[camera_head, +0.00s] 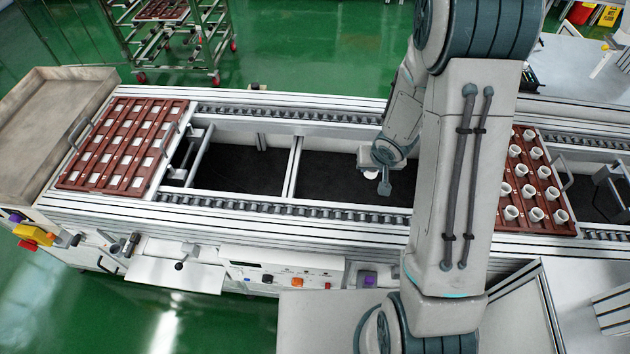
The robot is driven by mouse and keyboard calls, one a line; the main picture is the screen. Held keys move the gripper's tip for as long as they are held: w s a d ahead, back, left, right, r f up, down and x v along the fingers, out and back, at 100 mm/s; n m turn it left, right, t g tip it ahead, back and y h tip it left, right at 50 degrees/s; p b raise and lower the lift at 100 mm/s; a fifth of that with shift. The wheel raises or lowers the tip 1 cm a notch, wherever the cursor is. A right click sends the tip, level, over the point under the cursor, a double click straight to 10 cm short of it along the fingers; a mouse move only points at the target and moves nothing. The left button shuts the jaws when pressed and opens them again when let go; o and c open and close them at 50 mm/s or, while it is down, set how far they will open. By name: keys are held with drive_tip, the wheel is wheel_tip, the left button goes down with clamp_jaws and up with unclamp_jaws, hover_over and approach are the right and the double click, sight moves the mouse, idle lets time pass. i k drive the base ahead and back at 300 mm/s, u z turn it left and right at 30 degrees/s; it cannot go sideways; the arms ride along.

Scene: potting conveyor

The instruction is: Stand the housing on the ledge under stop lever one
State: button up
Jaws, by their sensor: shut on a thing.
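My gripper (384,182) hangs over the dark open middle of the conveyor, left of my forearm. It is shut on a small white piece, which I take for the housing (371,175); the fingers hide part of it. More white, cup-like housings (510,213) stand upright in rows in the red-brown tray at the right, partly behind my arm. On the conveyor's front side at the left, a lever with a black knob (180,266) stands over a pale flat ledge (150,274). I cannot read which lever is number one.
A red-brown tray (97,184) with pale squares lies at the conveyor's left end, beside an empty grey bin (22,150). Rails and crossbars (293,167) frame the open bed. A control panel (282,272) is on the front. A wheeled rack (200,50) stands behind.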

sight(175, 274)
drive_tip(key=z, duration=1.05)
drive_tip(key=k, duration=1.6)
drive_tip(key=u, duration=2.05)
drive_tip(key=i, duration=1)
